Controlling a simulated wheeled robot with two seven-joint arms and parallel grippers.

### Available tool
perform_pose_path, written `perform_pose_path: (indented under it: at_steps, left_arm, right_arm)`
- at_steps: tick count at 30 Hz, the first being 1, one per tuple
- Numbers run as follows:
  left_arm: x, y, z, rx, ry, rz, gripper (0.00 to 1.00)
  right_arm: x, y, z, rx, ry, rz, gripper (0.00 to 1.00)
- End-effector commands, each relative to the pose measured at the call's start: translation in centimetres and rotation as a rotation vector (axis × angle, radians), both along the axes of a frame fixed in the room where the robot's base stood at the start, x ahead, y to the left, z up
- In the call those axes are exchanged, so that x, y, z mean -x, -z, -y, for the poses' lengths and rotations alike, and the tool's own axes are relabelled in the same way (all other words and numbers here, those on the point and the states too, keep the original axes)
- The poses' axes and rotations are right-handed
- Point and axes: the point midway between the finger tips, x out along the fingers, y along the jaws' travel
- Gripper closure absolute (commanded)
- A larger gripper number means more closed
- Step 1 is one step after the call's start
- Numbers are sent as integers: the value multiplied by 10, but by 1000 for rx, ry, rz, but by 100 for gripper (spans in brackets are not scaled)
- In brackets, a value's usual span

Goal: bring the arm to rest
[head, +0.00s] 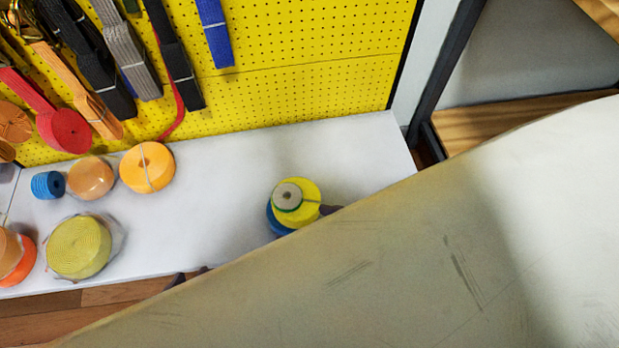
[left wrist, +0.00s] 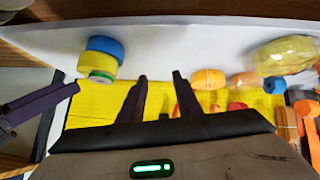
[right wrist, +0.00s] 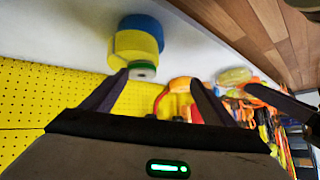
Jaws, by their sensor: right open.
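My right gripper (right wrist: 157,100) is open and empty in the right wrist view, its two dark fingers wide apart. A stack of strap rolls (right wrist: 138,45), blue, yellow and a small green-edged one, stands just beyond its left finger; I cannot tell whether they touch. In the head view a dark fingertip shows at the right side of this stack (head: 295,198); the rest of that gripper is hidden. My left gripper (left wrist: 161,82) has its fingers apart with nothing between them. In the head view only a dark bit of it shows at the shelf's front edge.
A white shelf (head: 230,150) runs before a yellow pegboard (head: 300,90) hung with straps (head: 130,50). Several rolls, such as an orange one (head: 147,167) and a wrapped yellow one (head: 79,247), stand at the left. My pale arm covers the head view's lower right.

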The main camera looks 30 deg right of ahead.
Motion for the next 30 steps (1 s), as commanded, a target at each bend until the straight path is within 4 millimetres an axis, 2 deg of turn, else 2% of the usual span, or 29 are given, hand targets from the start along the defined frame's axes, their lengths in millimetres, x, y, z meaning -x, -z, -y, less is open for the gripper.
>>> perform_pose_path:
  at_steps: [8,11,18,21,25,30]
  left_arm:
    - [-1,-6,-2,-6,-1,0,69]
    - [0,-22,-4,-12,-6,0,69]
    - [5,-77,-17,-54,-25,3,69]
    - [8,-95,-22,-73,-30,5,69]
    - [12,-110,-27,-90,-35,8,69]
    - [15,-115,-30,-99,-36,10,69]
  right_arm:
    - [-1,-6,1,3,1,3,20]
    - [0,-23,3,12,7,3,20]
    - [4,-78,16,53,27,7,20]
    - [8,-95,21,71,31,9,20]
    - [11,-111,27,89,35,12,20]
    - [14,-116,29,99,37,14,20]
